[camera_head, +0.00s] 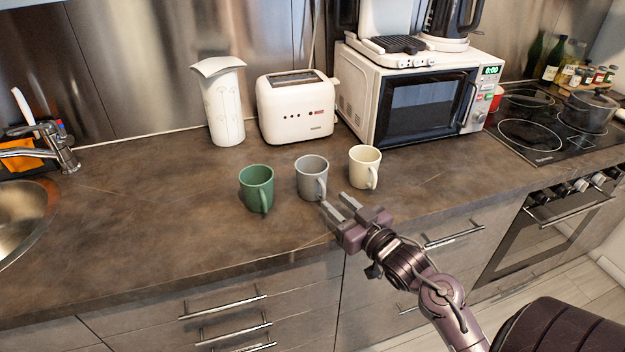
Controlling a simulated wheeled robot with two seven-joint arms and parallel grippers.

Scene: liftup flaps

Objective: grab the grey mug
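The grey mug (311,174) stands upright on the counter, between a green mug (256,187) on its left and a cream mug (364,168) on its right. Its handle points toward the front right. My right gripper (335,208) is just in front and to the right of the grey mug, near the counter's front edge. Its two fingers are apart with a gap between them, and they hold nothing. The fingertips are close to the mug's handle; I cannot tell whether they touch it. My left gripper is not in view.
The brown counter (150,225) is clear to the left of the mugs. A white jug (221,105), a toaster (296,108) and a microwave (415,95) stand behind. A sink (25,212) is at far left, a stove (550,130) at right. Drawers with handles lie below the edge.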

